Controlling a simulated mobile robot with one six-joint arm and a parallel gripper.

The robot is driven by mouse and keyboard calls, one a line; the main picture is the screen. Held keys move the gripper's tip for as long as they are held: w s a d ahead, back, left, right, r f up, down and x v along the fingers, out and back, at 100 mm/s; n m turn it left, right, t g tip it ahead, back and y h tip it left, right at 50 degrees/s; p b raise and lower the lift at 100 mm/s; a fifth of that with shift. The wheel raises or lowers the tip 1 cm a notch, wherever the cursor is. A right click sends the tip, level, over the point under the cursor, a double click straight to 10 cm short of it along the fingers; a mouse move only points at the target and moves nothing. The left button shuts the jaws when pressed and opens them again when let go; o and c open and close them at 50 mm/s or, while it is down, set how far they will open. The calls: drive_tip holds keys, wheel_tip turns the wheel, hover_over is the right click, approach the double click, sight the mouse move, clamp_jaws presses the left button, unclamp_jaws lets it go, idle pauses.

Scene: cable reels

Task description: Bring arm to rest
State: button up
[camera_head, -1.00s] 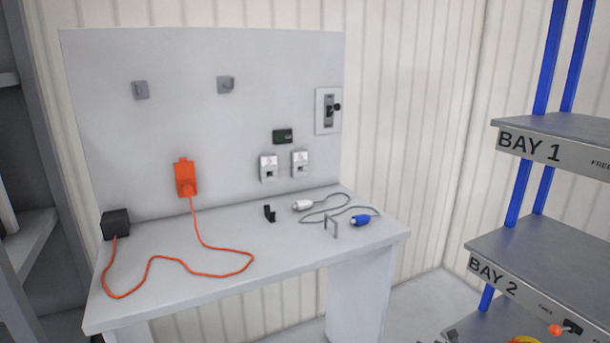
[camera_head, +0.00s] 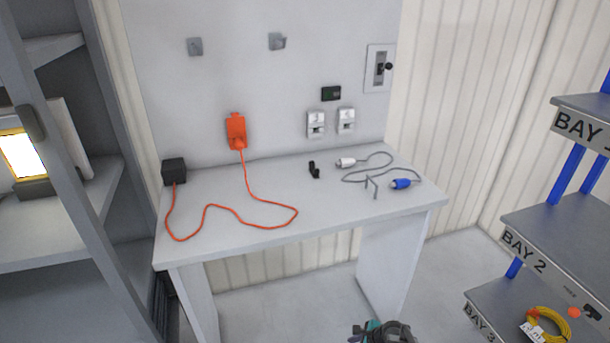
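No part of my arm or my gripper is clearly visible in the head view, so its state is hidden. The grey workbench (camera_head: 330,215) stands in the middle with an upright back panel (camera_head: 260,85). An orange plug (camera_head: 236,131) sits on the panel, and its orange cable (camera_head: 272,225) runs across the bench top to a black box (camera_head: 174,171). A grey cable (camera_head: 366,176) with a white connector (camera_head: 346,162) and a blue connector (camera_head: 402,184) lies at the bench's right end.
Grey shelving (camera_head: 45,222) with a lit panel (camera_head: 20,154) stands at the left. A rack with blue posts (camera_head: 567,178) and bay shelves stands at the right, a yellow cable coil (camera_head: 547,325) on it. A dark and teal object (camera_head: 383,332) shows at the bottom edge.

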drive_tip(key=s+a+n+g+h+p, duration=0.1)
drive_tip(key=s+a+n+g+p, duration=0.3)
drive_tip(key=s+n, duration=0.7)
drive_tip(key=s+d+r+n+g+h+b, duration=0.1)
drive_tip(key=s+d+n+g+h, duration=0.2)
drive_tip(key=s+n, duration=0.8)
drive_tip(key=shift+s+d+g+h, duration=0.3)
drive_tip(key=shift+s+d+g, duration=0.5)
drive_tip(key=shift+s+d, duration=0.4)
drive_tip(key=shift+a, duration=0.15)
drive_tip(key=c, duration=0.3)
drive_tip(key=shift+s, duration=0.1)
